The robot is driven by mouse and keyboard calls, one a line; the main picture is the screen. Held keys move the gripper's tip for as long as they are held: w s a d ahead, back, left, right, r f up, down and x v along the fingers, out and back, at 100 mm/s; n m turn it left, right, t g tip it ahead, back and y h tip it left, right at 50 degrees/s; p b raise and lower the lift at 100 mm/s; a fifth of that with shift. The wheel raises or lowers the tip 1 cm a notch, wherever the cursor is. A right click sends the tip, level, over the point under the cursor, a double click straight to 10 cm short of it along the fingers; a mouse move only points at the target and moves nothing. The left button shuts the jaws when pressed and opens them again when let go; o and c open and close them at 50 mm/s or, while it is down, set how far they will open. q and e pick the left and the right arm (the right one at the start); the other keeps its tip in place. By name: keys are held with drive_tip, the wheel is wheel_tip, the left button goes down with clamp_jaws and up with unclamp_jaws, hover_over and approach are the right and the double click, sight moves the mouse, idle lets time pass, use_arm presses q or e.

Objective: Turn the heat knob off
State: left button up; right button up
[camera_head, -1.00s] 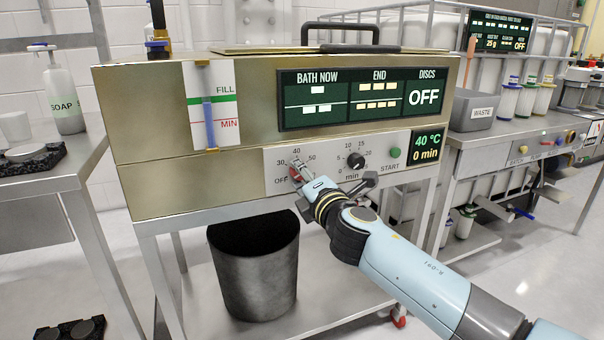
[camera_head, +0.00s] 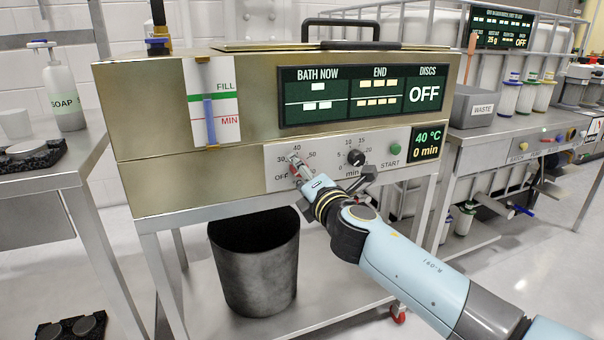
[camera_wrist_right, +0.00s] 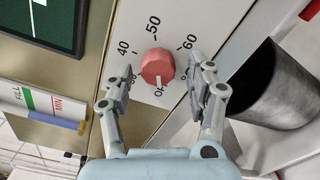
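The heat knob (camera_wrist_right: 157,67) is a red round dial on the white panel of the brass bath unit (camera_head: 150,170). In the right wrist view it sits between the two fingers of my right gripper (camera_wrist_right: 165,80). The fingers are open, one on each side, with visible gaps to the knob. The labels 40, 50 and 60 show around it; the label below it is partly covered. In the head view my right gripper (camera_head: 301,170) is in front of the knob and hides much of it. The display (camera_head: 427,143) reads 40 °C and 0 min. My left gripper is out of view.
A black minutes knob (camera_head: 356,158) and a green start button (camera_head: 395,147) are to the right on the same panel. A dark bin (camera_head: 255,265) stands below the unit. A level gauge (camera_head: 210,105) is on the unit's left front.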

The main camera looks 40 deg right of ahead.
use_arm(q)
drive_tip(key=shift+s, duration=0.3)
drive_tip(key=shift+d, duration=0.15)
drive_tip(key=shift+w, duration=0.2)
use_arm(e)
drive_tip(key=v, duration=1.2)
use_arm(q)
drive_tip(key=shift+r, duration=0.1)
use_arm(e)
drive_tip(key=shift+r, duration=0.15)
